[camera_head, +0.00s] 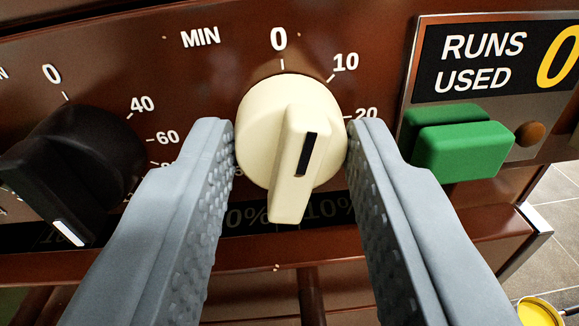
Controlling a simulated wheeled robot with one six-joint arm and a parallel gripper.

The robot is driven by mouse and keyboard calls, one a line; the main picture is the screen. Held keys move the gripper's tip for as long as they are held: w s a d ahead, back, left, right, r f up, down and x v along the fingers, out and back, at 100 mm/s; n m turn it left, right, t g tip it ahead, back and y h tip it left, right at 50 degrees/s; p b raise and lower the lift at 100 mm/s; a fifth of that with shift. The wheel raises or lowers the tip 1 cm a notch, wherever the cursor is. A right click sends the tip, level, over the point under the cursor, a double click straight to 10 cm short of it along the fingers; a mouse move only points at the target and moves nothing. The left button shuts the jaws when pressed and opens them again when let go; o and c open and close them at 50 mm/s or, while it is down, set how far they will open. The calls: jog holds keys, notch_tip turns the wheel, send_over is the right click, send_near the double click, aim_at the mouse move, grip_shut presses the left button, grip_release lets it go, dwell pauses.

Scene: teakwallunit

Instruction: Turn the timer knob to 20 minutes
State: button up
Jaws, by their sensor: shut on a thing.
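The timer knob (258,125) is a round cream dial with a raised grip bar and a black mark line on the bar. It sits on a brown panel under the word MIN, with printed marks 0, 10 and 20 showing from the top round to the right. The bar leans slightly, its upper end tilted to the right of 0 and its lower end to the left. My gripper (291,140) is shut on the knob, one grey finger against its left side and one against its right. The right fingertip is just below the 20 mark. Lower scale marks are hidden.
A black knob (85,150) with a white mark stands left of my left finger. A green button (463,145) sticks out close to the right finger, under a RUNS USED plate (480,60). A panel ledge runs below. A yellow round thing (538,312) lies at lower right.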

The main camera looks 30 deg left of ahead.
jog(key=m, duration=0.7)
jog(key=shift+d+g, duration=0.1)
jog(key=shift+g, duration=0.2)
jog(key=m, duration=0.3)
jog(key=shift+y, duration=0.3)
jog(key=shift+m+g, duration=0.3)
jog(key=shift+m, duration=1.7)
jog(key=o, duration=1)
jog(key=shift+w+d, duration=0.1)
